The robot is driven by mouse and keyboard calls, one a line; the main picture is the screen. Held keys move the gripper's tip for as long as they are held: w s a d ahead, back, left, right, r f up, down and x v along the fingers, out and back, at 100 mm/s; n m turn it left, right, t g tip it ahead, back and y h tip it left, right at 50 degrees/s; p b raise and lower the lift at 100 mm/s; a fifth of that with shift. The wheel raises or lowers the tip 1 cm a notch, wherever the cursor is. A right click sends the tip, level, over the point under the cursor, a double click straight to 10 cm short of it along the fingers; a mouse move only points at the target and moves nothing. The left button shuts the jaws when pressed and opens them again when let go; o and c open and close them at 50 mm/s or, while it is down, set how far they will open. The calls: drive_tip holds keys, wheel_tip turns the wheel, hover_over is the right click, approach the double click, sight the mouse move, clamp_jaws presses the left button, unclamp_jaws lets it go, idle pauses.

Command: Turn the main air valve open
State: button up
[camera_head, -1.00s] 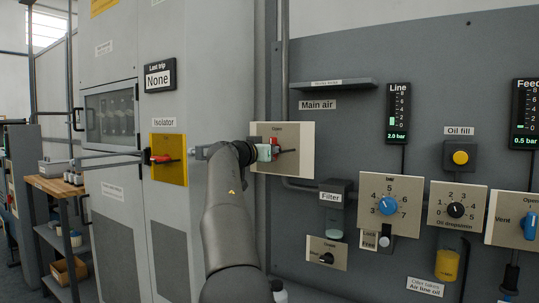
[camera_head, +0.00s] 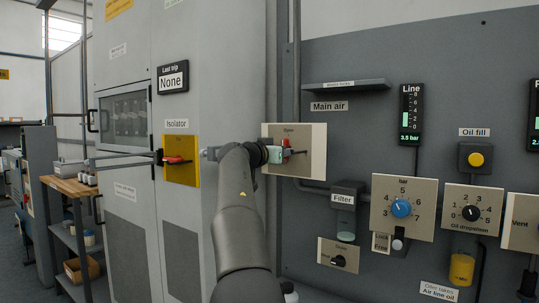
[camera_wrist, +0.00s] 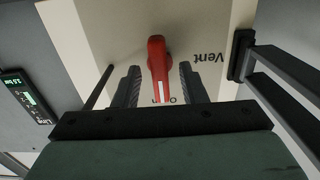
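The main air valve is a beige plate (camera_head: 312,140) under the "Main air" label, with a red handle (camera_head: 286,143). My gripper (camera_head: 277,154) is at the handle, in front of the plate's left part. In the wrist view the red handle (camera_wrist: 157,70) lies between my two dark fingers (camera_wrist: 160,85), with a visible gap on each side. The gripper is open around it.
The line gauge (camera_head: 411,115) reads 3.5 bar. A yellow isolator plate (camera_head: 181,146) with a red handle is left of my arm. A shelf (camera_head: 345,86) juts out above the valve, and a filter (camera_head: 346,210) hangs below right. Regulator and oil plates (camera_head: 403,225) stand further right.

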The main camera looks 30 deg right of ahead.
drive_tip(key=b+v, duration=0.4)
drive_tip(key=v, duration=1.3)
drive_tip(key=shift+s, duration=0.1)
